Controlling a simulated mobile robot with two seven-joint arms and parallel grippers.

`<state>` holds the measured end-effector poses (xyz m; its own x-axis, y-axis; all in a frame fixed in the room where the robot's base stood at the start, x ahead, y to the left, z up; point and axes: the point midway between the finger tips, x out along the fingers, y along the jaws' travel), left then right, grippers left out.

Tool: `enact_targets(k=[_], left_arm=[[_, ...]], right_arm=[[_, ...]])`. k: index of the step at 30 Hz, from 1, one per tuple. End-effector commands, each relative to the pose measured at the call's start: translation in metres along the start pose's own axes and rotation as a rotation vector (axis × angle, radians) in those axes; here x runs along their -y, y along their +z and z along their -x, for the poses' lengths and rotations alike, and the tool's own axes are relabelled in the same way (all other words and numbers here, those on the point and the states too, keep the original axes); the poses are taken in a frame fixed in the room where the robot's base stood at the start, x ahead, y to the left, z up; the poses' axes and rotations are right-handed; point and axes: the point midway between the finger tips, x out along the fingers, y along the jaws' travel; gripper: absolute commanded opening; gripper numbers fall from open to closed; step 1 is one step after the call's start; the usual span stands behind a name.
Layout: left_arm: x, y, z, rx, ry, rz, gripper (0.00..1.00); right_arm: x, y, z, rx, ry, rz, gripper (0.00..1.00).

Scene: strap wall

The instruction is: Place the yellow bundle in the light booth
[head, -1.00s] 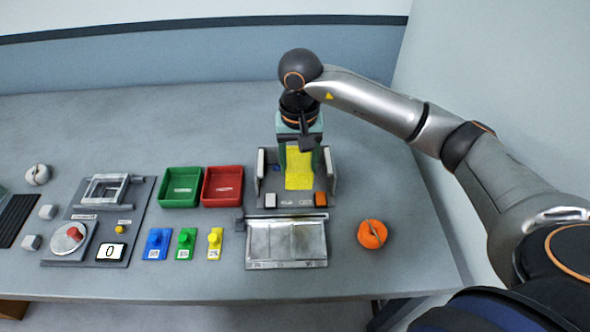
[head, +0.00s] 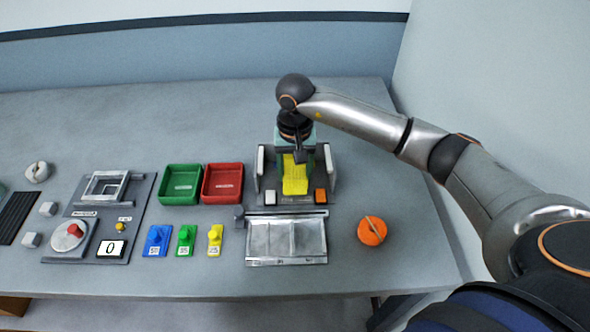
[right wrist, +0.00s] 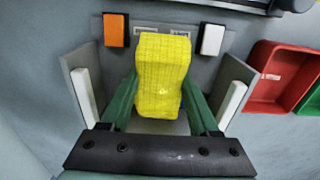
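The yellow bundle (head: 294,178) is a rectangular block with a fine grid of lines. My right gripper (head: 296,160) points down over the light booth and is shut on the bundle. In the right wrist view its green fingers flank the bundle (right wrist: 163,78) on both sides. The light booth (head: 331,172) is a grey stand with white upright side panels and a white and an orange button in front. The bundle is between the side panels; I cannot tell whether its underside touches the booth floor. My left gripper is not in view.
A red tray (head: 239,171) and a green tray (head: 164,189) stand left of the booth. A metal plate fixture (head: 286,262) lies in front, with an orange round object (head: 372,231) to its right. Blue (head: 156,243), green (head: 185,243) and yellow (head: 215,243) knobbed blocks stand left of it.

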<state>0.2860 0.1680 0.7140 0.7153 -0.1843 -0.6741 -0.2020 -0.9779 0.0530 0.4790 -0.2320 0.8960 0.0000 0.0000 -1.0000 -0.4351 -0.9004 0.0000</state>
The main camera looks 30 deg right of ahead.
Motion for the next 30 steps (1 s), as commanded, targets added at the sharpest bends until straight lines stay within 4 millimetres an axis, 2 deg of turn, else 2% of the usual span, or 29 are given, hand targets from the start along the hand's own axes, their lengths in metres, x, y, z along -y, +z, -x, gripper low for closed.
enact_targets(k=[1,8,14,19,23,30], left_arm=[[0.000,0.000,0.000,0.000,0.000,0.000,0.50],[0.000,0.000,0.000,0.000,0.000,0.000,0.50],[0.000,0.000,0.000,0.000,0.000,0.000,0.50],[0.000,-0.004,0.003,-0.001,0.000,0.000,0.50],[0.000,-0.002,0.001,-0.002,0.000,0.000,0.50],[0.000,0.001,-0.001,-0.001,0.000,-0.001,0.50]], right_arm=[[0.000,0.000,0.000,0.000,0.000,0.000,0.67],[0.000,0.000,0.000,0.000,0.000,0.000,0.91],[0.000,0.000,0.000,0.000,0.000,0.000,0.91],[0.000,0.000,0.008,-0.001,0.000,0.000,0.91],[0.000,-0.002,0.030,-0.005,-0.002,0.001,0.91],[0.001,-0.001,0.084,-0.005,-0.003,0.000,0.91]])
